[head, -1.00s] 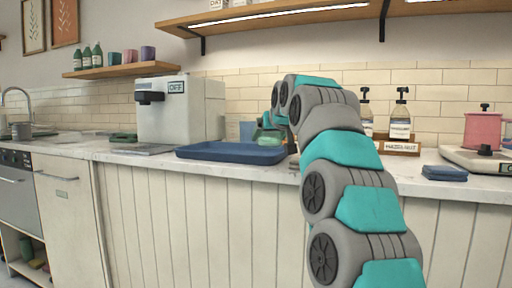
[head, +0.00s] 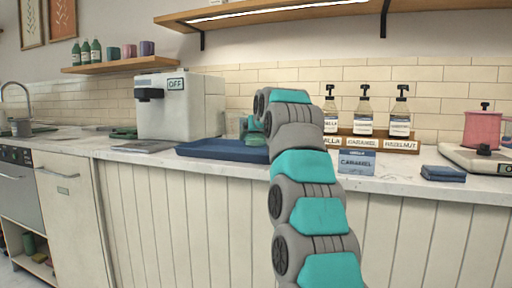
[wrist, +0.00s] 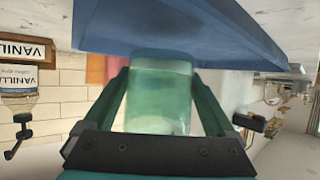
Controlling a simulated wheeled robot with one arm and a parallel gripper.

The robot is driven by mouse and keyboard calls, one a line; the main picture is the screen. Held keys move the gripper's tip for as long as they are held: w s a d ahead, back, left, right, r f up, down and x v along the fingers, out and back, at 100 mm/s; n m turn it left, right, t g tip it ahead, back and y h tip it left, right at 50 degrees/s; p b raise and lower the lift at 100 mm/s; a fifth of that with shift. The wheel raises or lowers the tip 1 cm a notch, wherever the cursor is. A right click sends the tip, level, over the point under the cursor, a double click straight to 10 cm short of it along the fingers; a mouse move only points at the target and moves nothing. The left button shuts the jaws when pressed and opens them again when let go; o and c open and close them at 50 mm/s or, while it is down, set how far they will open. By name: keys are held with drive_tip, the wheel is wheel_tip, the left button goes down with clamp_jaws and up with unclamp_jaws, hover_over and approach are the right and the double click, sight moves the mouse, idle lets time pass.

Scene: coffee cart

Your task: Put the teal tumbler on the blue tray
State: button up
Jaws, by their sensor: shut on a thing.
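The teal tumbler (wrist: 158,105) is a see-through green-teal cup between the two fingers of my gripper (wrist: 163,80) in the wrist view. My gripper is shut on it. The wrist picture is upside down, and the blue tray (wrist: 185,22) fills its top, at the tumbler's lower end. I cannot tell whether the tumbler touches it. In the head view the blue tray (head: 200,149) lies on the counter, and my gripper (head: 250,130) is at its right side, above or just behind it. My arm hides the tray's right end, and the tumbler is hard to tell apart there.
A rack of syrup bottles (head: 372,141), a caramel card (head: 356,162), a folded blue cloth (head: 443,173) and a pink pitcher (head: 484,128) are to the right. Bare counter (head: 398,175) lies between card and cloth.

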sight(256, 146)
drive_tip(key=shift+f+b, duration=0.55)
drive_tip(key=shift+f, duration=0.95)
drive_tip(key=o, duration=1.3)
drive_tip(key=v, duration=1.2)
drive_tip(key=shift+b, duration=0.35)
